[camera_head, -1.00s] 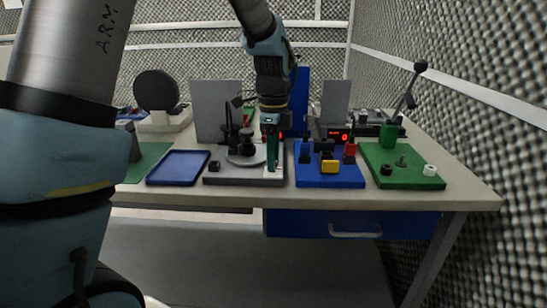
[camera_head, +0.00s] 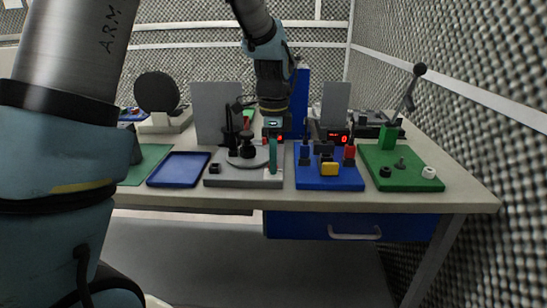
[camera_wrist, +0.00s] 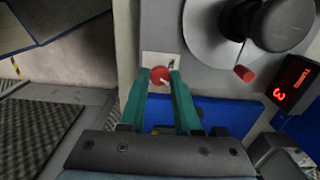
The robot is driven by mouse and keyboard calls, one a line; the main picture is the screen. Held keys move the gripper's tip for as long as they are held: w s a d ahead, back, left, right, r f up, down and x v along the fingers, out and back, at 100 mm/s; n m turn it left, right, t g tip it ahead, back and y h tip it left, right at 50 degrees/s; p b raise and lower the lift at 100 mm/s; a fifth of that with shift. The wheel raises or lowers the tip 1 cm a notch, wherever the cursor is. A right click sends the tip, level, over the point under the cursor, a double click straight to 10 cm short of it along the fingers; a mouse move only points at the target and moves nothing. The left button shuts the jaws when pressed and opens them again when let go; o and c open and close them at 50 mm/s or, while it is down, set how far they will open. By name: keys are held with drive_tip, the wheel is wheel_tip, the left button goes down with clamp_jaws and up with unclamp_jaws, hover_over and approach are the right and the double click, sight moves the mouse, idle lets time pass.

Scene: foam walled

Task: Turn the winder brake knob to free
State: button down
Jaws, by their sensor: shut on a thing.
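The red brake knob (camera_wrist: 160,76) sits on a small white plate (camera_wrist: 149,60) with a dark mark at its upper right. My gripper (camera_wrist: 161,78) has its two teal fingers closed on the sides of the knob. The knob's setting is too small to read. The winder's pale round disc (camera_wrist: 212,38) lies beside it, with a black spool (camera_wrist: 285,22) and a small red peg (camera_wrist: 244,73). In the head view my gripper (camera_head: 273,170) reaches down to the front right of the grey winder board (camera_head: 232,181); the knob is hidden there.
A red-digit display (camera_wrist: 292,84) stands close to the gripper. A blue board (camera_head: 330,183) with black, red and yellow parts is to the right, then a green board (camera_head: 408,180) with a tall lever. A blue tray (camera_head: 178,168) lies left.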

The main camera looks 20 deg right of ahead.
drive_tip(key=n+p, duration=0.1)
drive_tip(key=n, duration=0.3)
drive_tip(key=shift+r+n, duration=0.15)
drive_tip(key=shift+n, duration=0.15)
drive_tip(key=n+p, duration=0.1)
drive_tip(key=n, duration=0.2)
drive_tip(key=shift+n+p, duration=0.3)
drive_tip(key=shift+n, duration=0.1)
drive_tip(key=n+p, duration=0.1)
drive_tip(key=n, duration=0.2)
drive_tip(key=shift+n+p, duration=0.45)
drive_tip(key=shift+n, duration=1.55)
drive_tip(key=shift+w, duration=0.1)
drive_tip(key=c, duration=0.6)
unclamp_jaws()
wheel_tip(320, 180, up, 11)
drive_tip(key=b, duration=0.1)
drive_tip(key=shift+f, duration=0.2)
